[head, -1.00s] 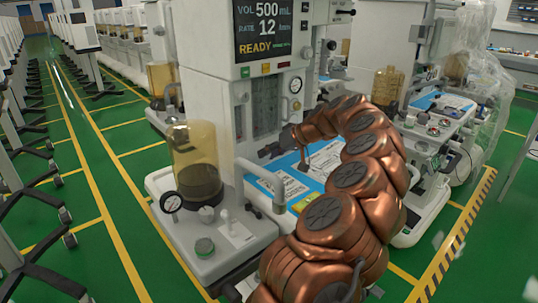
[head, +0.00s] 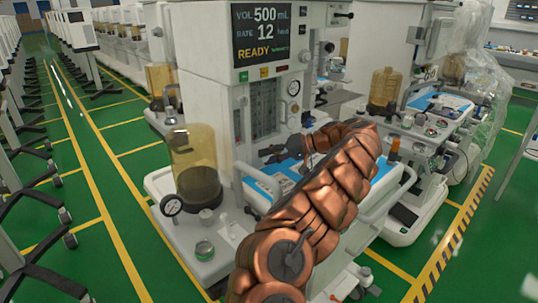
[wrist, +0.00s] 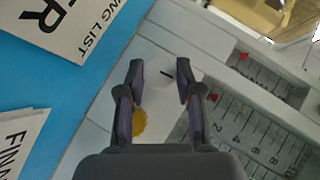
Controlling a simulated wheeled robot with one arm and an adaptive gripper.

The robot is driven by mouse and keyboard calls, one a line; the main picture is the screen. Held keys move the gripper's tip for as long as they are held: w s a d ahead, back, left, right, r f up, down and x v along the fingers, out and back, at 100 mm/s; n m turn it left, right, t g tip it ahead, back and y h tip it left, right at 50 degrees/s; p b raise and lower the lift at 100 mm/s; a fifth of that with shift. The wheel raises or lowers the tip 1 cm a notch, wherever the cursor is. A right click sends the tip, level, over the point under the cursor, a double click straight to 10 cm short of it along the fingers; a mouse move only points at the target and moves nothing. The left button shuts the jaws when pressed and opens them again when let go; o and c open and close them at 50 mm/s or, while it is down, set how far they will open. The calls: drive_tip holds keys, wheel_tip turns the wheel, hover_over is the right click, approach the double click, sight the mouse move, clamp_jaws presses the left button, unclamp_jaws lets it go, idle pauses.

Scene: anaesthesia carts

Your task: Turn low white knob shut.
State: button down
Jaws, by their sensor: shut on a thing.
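A yellow knob (wrist: 140,122) shows just below, partly behind the left finger. In the head view my gripper (head: 270,153) is small and dark, at the panel's foot above the blue worktop. The white knob cannot be made out there.
Flow tubes with scales (wrist: 255,140) and red markers lie right of the knob. Printed papers (wrist: 62,30) lie on the blue worktop (wrist: 75,105). Another cart stands at right.

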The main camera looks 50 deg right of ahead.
idle(0.5)
drive_tip(key=c, duration=1.1)
unclamp_jaws()
drive_tip(key=shift+w, duration=0.1)
drive_tip(key=shift+o, duration=0.2)
drive_tip(key=shift+f+v, duration=0.1)
drive_tip(key=shift+v, duration=2.85)
drive_tip(key=shift+f+v, duration=0.15)
drive_tip(key=shift+v, duration=2.8)
drive_tip(key=shift+d, duration=0.1)
